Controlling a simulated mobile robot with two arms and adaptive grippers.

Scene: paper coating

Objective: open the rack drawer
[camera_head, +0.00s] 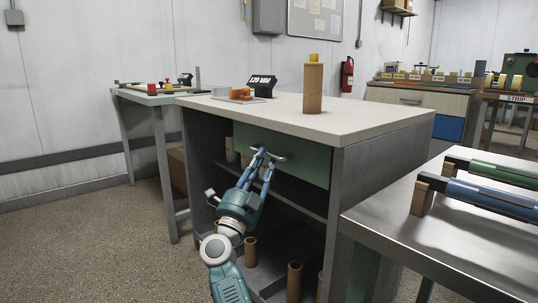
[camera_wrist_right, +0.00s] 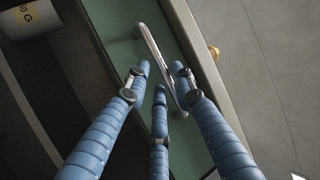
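The rack drawer (camera_head: 308,163) has a green front and sits under the worktop of the grey bench, apparently flush with it. It also shows in the right wrist view (camera_wrist_right: 185,24). Its metal bar handle (camera_head: 280,154) is near the left part of the front; in the right wrist view the handle (camera_wrist_right: 156,50) runs diagonally. My right gripper (camera_head: 262,153) is at the handle with its blue fingers spread. In the right wrist view the handle passes between the fingertips (camera_wrist_right: 164,76); contact cannot be told. My left gripper is out of view.
The bench worktop (camera_head: 375,118) overhangs the drawer and carries a brown bottle (camera_head: 313,85). A lower shelf holds cardboard tubes (camera_head: 294,280). A metal table (camera_head: 400,222) with rollers (camera_head: 490,197) stands close at the right. The floor at left (camera_head: 90,245) is clear.

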